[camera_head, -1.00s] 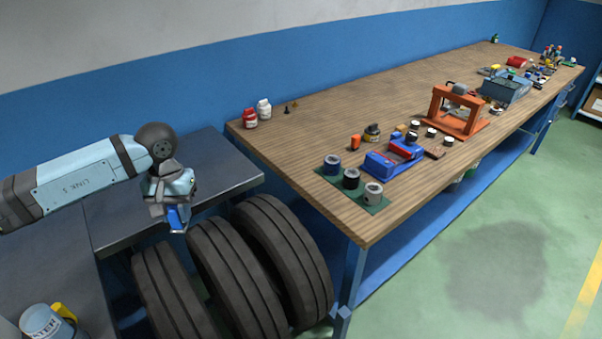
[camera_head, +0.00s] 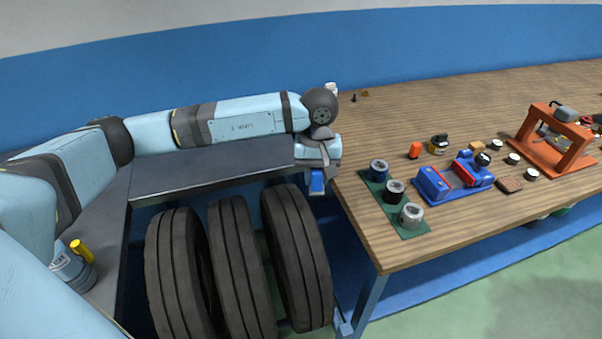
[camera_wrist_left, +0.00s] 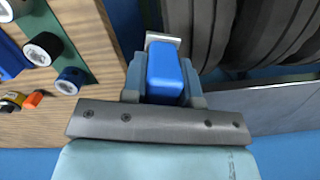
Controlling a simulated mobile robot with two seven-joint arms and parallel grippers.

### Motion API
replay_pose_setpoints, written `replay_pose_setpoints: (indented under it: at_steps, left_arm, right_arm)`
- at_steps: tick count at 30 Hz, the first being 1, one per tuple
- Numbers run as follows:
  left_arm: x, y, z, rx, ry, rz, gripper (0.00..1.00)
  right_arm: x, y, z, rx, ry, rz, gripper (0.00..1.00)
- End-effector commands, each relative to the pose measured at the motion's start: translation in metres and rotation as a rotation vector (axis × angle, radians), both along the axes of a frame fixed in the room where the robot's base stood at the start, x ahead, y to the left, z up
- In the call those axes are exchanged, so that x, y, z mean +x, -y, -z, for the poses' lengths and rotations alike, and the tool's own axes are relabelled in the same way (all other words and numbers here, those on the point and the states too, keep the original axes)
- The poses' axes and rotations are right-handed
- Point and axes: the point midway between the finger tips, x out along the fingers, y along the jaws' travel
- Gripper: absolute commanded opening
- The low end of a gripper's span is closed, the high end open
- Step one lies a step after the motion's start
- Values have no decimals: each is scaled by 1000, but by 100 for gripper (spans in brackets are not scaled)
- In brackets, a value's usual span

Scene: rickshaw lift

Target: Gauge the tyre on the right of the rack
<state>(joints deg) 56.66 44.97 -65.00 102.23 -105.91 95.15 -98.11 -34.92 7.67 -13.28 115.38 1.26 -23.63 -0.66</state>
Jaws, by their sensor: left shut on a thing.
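Three dark tyres stand side by side in the rack below the grey bench; the right tyre (camera_head: 297,257) is nearest the wooden workbench. The middle tyre (camera_head: 241,268) and left tyre (camera_head: 178,273) stand beside it. My left gripper (camera_head: 317,184) is shut on a small blue gauge (camera_head: 317,181) with a pale metal end, above and just right of the right tyre's top. In the left wrist view the blue gauge (camera_wrist_left: 165,73) sits between the fingers, and tyre treads (camera_wrist_left: 212,30) show to its right, apart from it. My right gripper is not in view.
The wooden workbench (camera_head: 390,240) is close on the right, with several cans on a green mat (camera_head: 378,207), a blue tool (camera_head: 450,180) and an orange press (camera_head: 553,140). The grey bench (camera_head: 200,172) lies under my left arm. A cup (camera_head: 68,265) stands at the lower left.

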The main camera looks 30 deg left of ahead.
Motion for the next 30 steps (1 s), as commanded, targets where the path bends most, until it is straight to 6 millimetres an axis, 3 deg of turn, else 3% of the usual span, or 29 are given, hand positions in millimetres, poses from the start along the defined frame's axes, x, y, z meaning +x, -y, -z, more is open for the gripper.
replay_pose_setpoints:
  at_steps: [6, 12, 20, 30]
  left_arm:
    - [-31, -28, 0, 1, -6, -589, 8]
    - [-48, -45, -3, 2, -10, -972, 8]
    - [-53, -52, -1, 1, -10, -1126, 8]
    - [-53, -52, 26, 1, -11, -1126, 8]
  right_arm:
    - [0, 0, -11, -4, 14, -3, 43]
    - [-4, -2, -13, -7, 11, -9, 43]
    - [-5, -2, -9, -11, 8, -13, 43]
    - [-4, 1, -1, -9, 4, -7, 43]
